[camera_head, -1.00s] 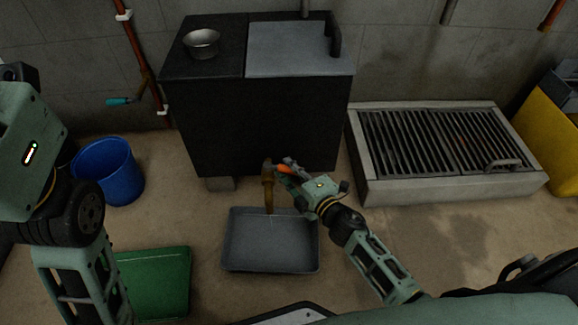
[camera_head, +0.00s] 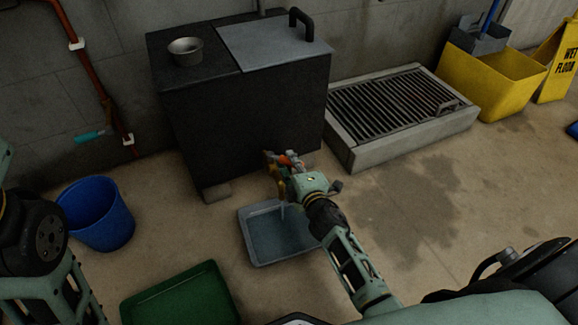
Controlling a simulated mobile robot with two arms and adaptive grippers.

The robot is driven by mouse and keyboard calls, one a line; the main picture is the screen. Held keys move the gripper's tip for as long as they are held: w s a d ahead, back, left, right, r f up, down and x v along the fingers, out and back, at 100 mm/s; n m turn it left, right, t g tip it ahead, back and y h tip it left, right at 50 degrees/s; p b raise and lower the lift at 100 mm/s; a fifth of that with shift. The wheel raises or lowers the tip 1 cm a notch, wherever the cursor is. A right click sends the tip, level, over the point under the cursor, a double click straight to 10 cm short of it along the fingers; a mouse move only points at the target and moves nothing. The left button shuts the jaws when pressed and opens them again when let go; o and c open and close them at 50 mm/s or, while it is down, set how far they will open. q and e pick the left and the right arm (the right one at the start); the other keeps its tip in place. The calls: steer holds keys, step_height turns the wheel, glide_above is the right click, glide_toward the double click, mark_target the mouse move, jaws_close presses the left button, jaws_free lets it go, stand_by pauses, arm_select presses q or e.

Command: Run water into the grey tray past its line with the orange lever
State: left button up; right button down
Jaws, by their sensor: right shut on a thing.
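The grey tray (camera_head: 252,257) sits on the floor in front of the dark cabinet, below the brass tap (camera_head: 282,187). Its inside looks bluish, like shallow water, and a thin pale streak hangs under the spout. The tray's line cannot be made out. My right gripper (camera_head: 289,166) is shut on the orange lever (camera_head: 286,160) on top of the tap. It partly hides the lever, and my right arm covers the tray's right side. My left arm is at the left edge; its gripper is out of view.
A black cabinet (camera_head: 240,125) with a metal bowl (camera_head: 185,51) on top stands behind. A blue bucket (camera_head: 97,215) and a green tray (camera_head: 180,297) are at left. A floor grate (camera_head: 392,110) and yellow bucket (camera_head: 492,85) are at right. A teal-handled valve (camera_head: 90,136) is on the wall pipe.

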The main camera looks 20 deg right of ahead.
stand_by(0.4)
steer(key=c, duration=1.6)
jaws_free()
steer(key=s, duration=0.5)
steer(key=s+r, duration=0.1)
steer(key=s, duration=0.2)
steer(key=shift+a, duration=0.25)
steer(key=shift+r, duration=0.1)
